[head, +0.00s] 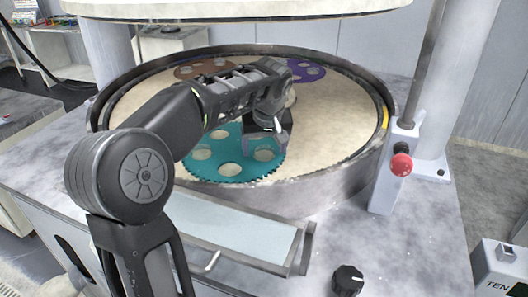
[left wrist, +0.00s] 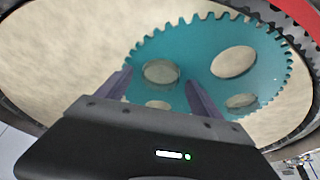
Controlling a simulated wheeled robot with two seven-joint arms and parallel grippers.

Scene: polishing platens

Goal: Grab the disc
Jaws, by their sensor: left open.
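A teal toothed carrier (head: 205,166) lies flat on the beige platen (head: 330,135), with several round holes in it. In the left wrist view the carrier (left wrist: 196,48) shows below my fingers. One hole holds what looks like a greyish, translucent disc (left wrist: 161,73), and another greyish disc (left wrist: 241,101) seems to lie in a hole to the right. My left gripper (head: 265,142) is open over the carrier, its two purple-grey fingers (left wrist: 158,79) on either side of the first disc. No disc is held. I cannot tell the fingers' exact height. My right gripper is out of view.
A dark raised rim (head: 340,185) rings the platen. A brown carrier (head: 200,69) and a purple carrier (head: 305,72) lie farther back. The upper plate (head: 235,10) hangs above. A red knob (head: 401,164) stands at the right, by a grey post.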

